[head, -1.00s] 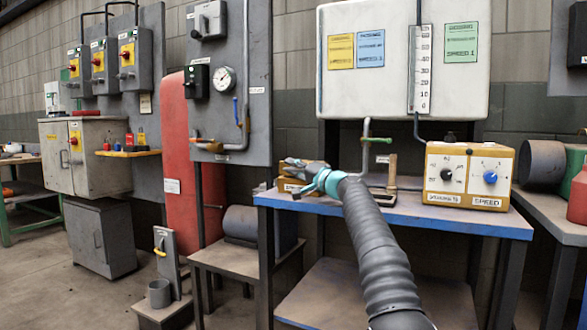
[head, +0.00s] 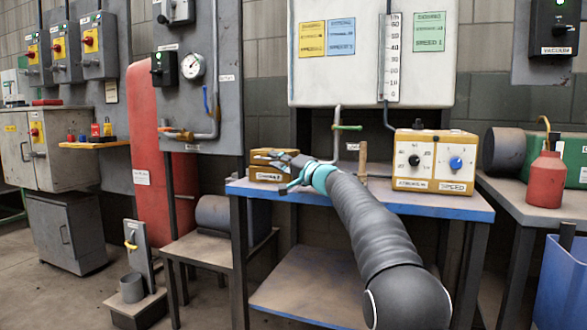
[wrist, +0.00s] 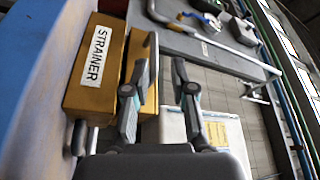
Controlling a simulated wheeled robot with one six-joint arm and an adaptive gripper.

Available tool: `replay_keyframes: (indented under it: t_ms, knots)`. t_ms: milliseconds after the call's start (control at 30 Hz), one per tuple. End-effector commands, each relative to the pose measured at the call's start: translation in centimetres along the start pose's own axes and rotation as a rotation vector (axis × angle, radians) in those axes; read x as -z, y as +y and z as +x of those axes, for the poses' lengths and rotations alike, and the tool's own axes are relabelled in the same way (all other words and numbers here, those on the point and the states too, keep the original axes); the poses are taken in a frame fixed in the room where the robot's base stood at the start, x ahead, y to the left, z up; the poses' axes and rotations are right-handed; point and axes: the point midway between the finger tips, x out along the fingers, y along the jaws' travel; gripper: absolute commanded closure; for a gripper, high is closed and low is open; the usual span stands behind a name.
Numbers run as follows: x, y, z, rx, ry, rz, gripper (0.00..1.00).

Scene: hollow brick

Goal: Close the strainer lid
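The yellow strainer box (wrist: 97,65) shows in the wrist view with a white label reading STRAINER. A second yellow panel (wrist: 143,60), apparently its lid, lies beyond it across a dark gap. In the head view, the strainer box (head: 264,176) sits at the back left of the blue-edged bench, partly behind my gripper (head: 268,158). In the wrist view my gripper (wrist: 160,75) has its fingers apart with nothing held between them. The left finger overlaps the yellow panel; I cannot tell whether it touches. The lid's hinge and exact angle are hidden.
A yellow control box (head: 435,162) with two knobs stands on the right of the bench (head: 450,205). A wooden upright (head: 363,160) stands right of my gripper. The bench's front middle is clear.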

Motion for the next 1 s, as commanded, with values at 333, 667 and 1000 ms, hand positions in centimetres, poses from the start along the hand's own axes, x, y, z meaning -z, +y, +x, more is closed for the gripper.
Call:
replay_keyframes:
  t_ms: [333, 667, 1000]
  knots:
    - [0.1, -0.1, -4.8, 0.0, 0.002, -0.001, 0.79]
    - [0.0, 0.0, -6.4, 0.0, 0.0, -0.001, 0.79]
    - [-0.3, -0.4, -6.7, -0.012, -0.009, -0.005, 0.79]
